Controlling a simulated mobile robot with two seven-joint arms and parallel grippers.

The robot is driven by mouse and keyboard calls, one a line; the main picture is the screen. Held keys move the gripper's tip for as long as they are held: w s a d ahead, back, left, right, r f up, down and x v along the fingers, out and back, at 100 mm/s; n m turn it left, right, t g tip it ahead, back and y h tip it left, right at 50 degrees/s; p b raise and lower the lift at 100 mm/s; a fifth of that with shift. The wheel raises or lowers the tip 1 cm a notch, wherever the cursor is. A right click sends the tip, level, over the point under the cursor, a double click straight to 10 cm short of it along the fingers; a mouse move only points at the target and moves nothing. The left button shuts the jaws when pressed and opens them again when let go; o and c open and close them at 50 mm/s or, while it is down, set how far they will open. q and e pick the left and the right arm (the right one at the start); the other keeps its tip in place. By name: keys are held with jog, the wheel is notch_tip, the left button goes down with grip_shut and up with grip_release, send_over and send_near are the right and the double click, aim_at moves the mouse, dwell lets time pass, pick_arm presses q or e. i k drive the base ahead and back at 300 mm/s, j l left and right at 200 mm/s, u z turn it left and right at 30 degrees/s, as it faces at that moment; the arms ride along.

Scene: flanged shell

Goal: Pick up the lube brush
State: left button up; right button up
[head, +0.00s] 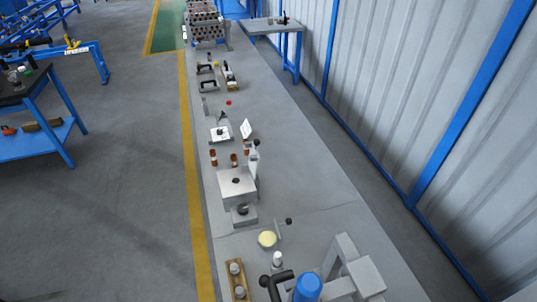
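I cannot clearly make out a lube brush; the objects on the long grey bench (330,215) are small in the head view. A round pale yellow dish or pad (267,239) lies on the near part of the bench. Right beside it is a thin grey piece with a dark knob (289,221); I cannot tell whether this is the brush. Neither of my grippers shows in this view.
A grey block fixture (237,183) stands beyond the dish. Nearest are a blue cylinder (308,287), a grey bracket (362,276) and a wooden holder (236,279). Bare bench lies to the right. A corrugated wall (410,100) runs along the right side.

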aim_at(277, 254)
jog(key=i+l+u, duration=0.15)
jog(key=l+u, duration=0.2)
jog(key=l, duration=0.2)
jog(key=i+j+z, duration=0.1)
jog(key=j+z, duration=0.7)
jog(key=z, duration=0.2)
jog(key=j+z, duration=0.5)
jog(key=l, duration=0.1)
